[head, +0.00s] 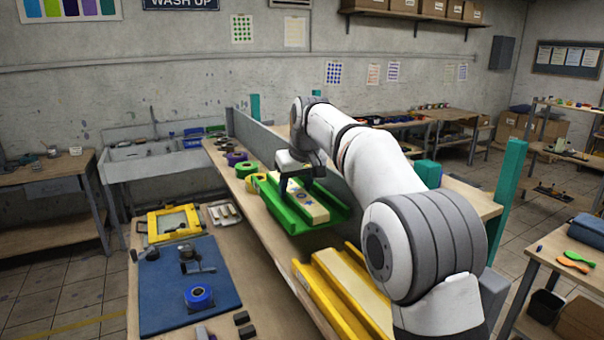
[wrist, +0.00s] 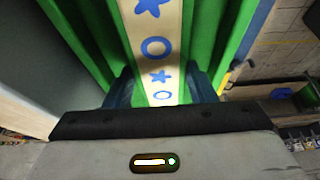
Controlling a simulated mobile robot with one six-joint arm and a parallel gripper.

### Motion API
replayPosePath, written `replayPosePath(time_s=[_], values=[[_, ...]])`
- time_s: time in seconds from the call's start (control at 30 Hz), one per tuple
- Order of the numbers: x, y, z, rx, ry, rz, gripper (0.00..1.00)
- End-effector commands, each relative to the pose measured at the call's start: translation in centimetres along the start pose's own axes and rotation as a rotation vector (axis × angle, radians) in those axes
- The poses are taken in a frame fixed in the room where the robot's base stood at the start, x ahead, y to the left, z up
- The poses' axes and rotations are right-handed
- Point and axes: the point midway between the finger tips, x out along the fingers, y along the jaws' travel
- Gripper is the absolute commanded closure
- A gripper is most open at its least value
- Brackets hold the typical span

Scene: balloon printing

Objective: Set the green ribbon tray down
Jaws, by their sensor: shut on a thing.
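The green ribbon tray (head: 330,212) is a long channel with raised sides, over the raised wooden shelf in the middle of the head view. A cream ribbon strip printed with blue stars and rings (head: 312,211) lies along it. My gripper (head: 285,192) reaches down at the tray's far end. In the wrist view, its dark fingers (wrist: 160,90) stand on either side of the strip (wrist: 157,45), shut on the tray (wrist: 95,25). The tray's underside is hidden, so I cannot tell whether it touches the shelf.
A yellow tray (head: 325,291) with a cream strip lies nearer on the shelf. Yellow (head: 256,182), green (head: 246,169) and purple rolls (head: 236,158) stand beyond the green tray. A grey panel (head: 258,139) backs the shelf. The lower bench left holds a blue mat (head: 160,305).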

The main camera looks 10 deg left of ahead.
Motion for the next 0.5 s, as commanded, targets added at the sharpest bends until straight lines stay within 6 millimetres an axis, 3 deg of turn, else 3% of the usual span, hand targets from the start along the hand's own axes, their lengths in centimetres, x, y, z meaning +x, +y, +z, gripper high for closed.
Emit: replayPosePath(time_s=[0.17, 0.5], values=[[0.5, -0.9, 0.1, -0.012, 0.000, -0.006, 0.91], [3.8, -0.1, 1.6, 0.000, -0.002, -0.001, 0.91]])
